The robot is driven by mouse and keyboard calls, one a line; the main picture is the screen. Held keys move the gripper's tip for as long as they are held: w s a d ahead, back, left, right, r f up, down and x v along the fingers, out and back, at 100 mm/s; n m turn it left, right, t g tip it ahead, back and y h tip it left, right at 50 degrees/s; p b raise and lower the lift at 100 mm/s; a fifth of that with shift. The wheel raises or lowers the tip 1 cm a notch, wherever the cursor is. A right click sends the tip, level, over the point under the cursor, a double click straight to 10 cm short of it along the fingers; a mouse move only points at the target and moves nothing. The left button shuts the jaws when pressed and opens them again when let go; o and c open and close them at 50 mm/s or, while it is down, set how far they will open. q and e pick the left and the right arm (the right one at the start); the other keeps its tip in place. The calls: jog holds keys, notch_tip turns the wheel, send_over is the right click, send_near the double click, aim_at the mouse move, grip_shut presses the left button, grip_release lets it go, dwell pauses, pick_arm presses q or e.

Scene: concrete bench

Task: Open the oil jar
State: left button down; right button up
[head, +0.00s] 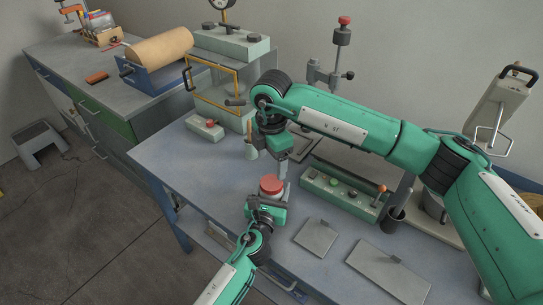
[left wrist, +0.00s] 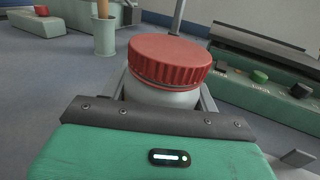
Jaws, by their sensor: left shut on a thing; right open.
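The oil jar has a pale grey body (left wrist: 160,94) and a ribbed red lid (left wrist: 170,60). In the left wrist view the lid sits on top of the body, with a thin dark line under its rim. My left gripper (head: 268,203) is shut around the jar body from the front, below the lid. My right gripper (head: 284,170) points down just behind the lid, open; its fingertips are partly hidden.
A green control box (head: 340,193) with knobs and a lever stands right of the jar. Flat grey plates (head: 316,238) lie at front right. A small cup with a wooden handle (head: 250,150) and a red-button box (head: 204,129) stand behind left. The bench left of the jar is clear.

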aim_at(271, 182)
notch_tip(271, 182, down, 7)
jog(key=shift+f, duration=0.15)
dwell(0.4)
